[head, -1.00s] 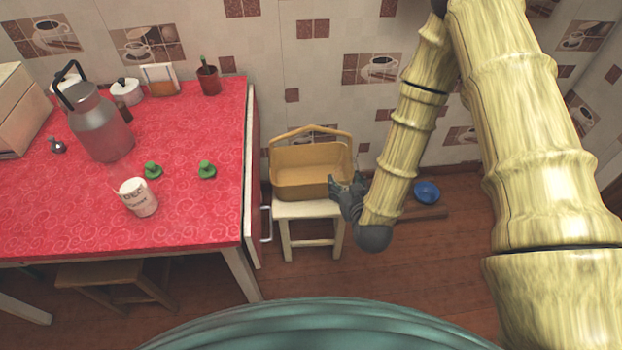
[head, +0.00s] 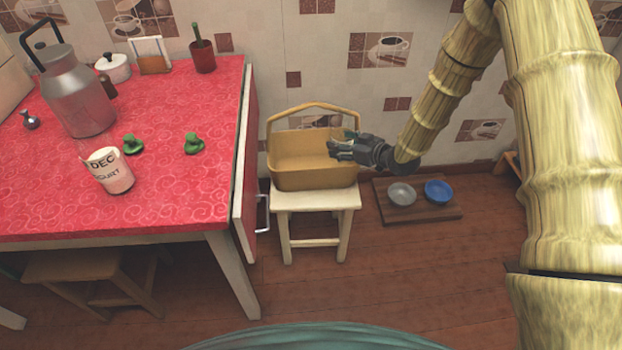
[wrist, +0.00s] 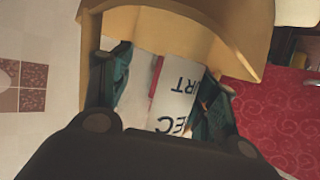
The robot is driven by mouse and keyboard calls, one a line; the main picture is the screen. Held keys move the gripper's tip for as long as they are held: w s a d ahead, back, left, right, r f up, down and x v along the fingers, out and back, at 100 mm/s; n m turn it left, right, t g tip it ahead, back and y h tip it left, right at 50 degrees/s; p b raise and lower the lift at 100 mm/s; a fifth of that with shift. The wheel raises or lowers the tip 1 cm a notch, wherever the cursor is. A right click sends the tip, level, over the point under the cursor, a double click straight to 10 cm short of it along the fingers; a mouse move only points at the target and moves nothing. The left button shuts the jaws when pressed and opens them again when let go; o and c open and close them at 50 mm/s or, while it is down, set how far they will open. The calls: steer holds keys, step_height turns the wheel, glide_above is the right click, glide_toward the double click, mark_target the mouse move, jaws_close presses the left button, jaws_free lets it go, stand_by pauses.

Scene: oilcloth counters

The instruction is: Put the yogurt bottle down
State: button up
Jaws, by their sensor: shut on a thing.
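My gripper (head: 338,148) is at the right side of the tan basket (head: 315,180), its fingers pointing left over the basket's opening. In the wrist view, my gripper (wrist: 160,85) is shut on a white yogurt bottle (wrist: 178,92) with dark lettering and a red edge. The bottle lies between the two fingers, with the basket wall (wrist: 165,20) beyond it. In the head view I cannot make out the held bottle.
The basket stands on a small white stool (head: 315,200). The red table (head: 195,205) at the left holds a metal milk can (head: 80,100), green pieces (head: 194,143), a white pot (head: 114,68) and a plant pot (head: 203,58). Bowls (head: 438,192) sit on a floor board at the right.

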steer(key=shift+w+d+f, duration=0.2)
steer(key=shift+w+f, duration=0.05)
steer(key=shift+w, duration=0.1)
steer(key=shift+a, duration=0.3)
steer(key=a+f+b, duration=0.1)
steer(key=a+b, duration=0.1)
steer(key=a, duration=1.5)
steer(key=shift+a+f, duration=0.2)
steer(key=shift+f, duration=0.35)
steer(key=shift+f, duration=0.25)
